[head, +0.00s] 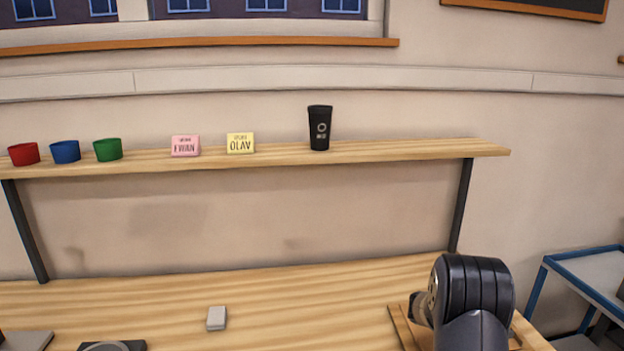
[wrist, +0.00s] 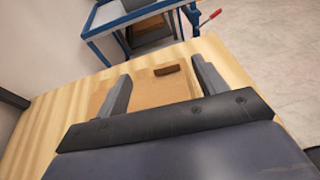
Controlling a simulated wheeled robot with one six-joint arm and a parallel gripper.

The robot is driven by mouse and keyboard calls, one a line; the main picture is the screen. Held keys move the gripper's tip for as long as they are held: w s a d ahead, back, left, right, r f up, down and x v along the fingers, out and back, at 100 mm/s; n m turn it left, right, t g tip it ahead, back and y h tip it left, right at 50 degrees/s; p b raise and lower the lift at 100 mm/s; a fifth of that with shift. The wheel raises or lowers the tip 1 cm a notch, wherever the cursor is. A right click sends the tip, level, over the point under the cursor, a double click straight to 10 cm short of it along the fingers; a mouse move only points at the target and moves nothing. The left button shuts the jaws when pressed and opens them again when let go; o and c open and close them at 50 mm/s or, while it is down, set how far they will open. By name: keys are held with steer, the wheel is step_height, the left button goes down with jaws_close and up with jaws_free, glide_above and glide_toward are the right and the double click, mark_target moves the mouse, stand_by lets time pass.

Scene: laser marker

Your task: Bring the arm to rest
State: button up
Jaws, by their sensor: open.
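My gripper (wrist: 162,70) is open in the wrist view, its two grey fingers spread apart with nothing held between them. It is over the right end of the wooden bench (head: 300,290), above a flat brown board or tray (wrist: 150,88). A small dark brown block (wrist: 166,70) lies near the far edge of that board, seen between the fingers. In the head view my dark arm stands at the lower right and hides most of the board; the fingers are not clearly seen there.
A shelf (head: 270,159) above the bench holds red, blue and green cups, a pink and a yellow name card, and a black tumbler (head: 319,128). A small grey-white block (head: 216,318) lies on the bench. A blue-framed cart (head: 590,275) stands at right. The bench middle is mostly clear.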

steer(key=shift+a+f+h+b, duration=0.3)
steer(key=shift+a+h+b, duration=0.3)
steer(key=shift+h+b, duration=0.35)
steer(key=shift+a+f+h+b, duration=0.25)
steer(key=shift+a+h+b, duration=0.45)
steer(key=shift+b, duration=0.4)
steer(key=shift+a+r, duration=0.15)
steer(key=shift+a, duration=0.25)
steer(key=shift+w+r, duration=0.1)
